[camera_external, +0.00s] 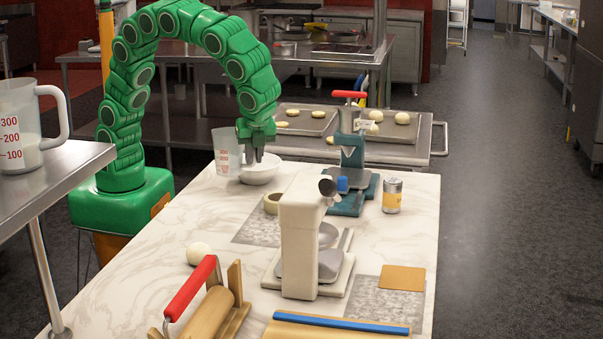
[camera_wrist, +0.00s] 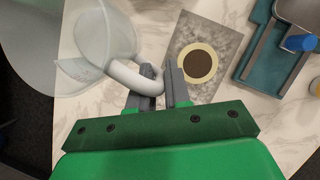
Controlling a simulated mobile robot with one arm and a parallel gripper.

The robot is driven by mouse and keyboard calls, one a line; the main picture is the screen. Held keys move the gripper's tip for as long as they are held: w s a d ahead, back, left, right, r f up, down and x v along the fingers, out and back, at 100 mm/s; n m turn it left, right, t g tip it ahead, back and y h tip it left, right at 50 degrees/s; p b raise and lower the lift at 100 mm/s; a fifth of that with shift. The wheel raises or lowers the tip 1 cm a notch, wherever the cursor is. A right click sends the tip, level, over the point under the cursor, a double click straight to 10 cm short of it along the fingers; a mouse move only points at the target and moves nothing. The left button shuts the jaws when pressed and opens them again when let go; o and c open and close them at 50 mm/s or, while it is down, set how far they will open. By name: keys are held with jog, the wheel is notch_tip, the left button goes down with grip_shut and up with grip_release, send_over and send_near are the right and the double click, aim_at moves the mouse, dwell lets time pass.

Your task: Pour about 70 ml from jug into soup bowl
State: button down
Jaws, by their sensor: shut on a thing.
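The jug (camera_external: 226,152) is a see-through measuring jug with red marks, standing roughly upright at the far left of the marble counter in the external view. Its body also shows in the wrist view (camera_wrist: 108,36). My gripper (camera_external: 257,158) is shut on the jug's white handle, and the fingers (camera_wrist: 160,82) show around it in the wrist view. The white soup bowl (camera_external: 262,174) is on the counter just right of the jug and below my gripper. The jug overlaps the bowl's left side in the picture. I cannot make out the liquid level or whether the jug touches the counter.
A second measuring jug (camera_external: 22,128) stands on a steel table at left. A tape roll (camera_external: 271,203), teal press (camera_external: 350,190), can (camera_external: 392,196) and white machine (camera_external: 301,240) crowd the counter right of and nearer than the bowl. A dough ball (camera_external: 199,253) lies at left.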

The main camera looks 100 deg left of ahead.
jog(key=w+a+f+n+g+h, duration=0.1)
jog(key=w+a+f+n, duration=0.1)
jog(key=w+a+n, duration=0.2)
jog(key=w+a+f+n+g+h, duration=0.1)
jog(key=w+a+n, duration=0.3)
jog(key=a, duration=0.5)
jog(key=shift+a+f+n+h, duration=0.2)
jog(key=shift+f+n+h, duration=0.3)
jog(key=shift+n, duration=0.2)
jog(key=shift+s+a+f+m+t+h, duration=0.1)
jog(key=shift+s+a+m+t+h, duration=0.3)
jog(key=shift+t+h, duration=1)
jog(key=shift+s+a+f+m+t+h, duration=0.15)
jog(key=shift+s+a+t+h, duration=0.55)
jog(key=shift+h, duration=1.3)
jog(key=shift+s+a+f+m+t+h, duration=0.1)
jog(key=shift+s+a+m+t+h, duration=0.15)
jog(key=shift+a+t+h, duration=1.15)
jog(key=shift+d+h, duration=0.4)
jog(key=shift+d, duration=0.05)
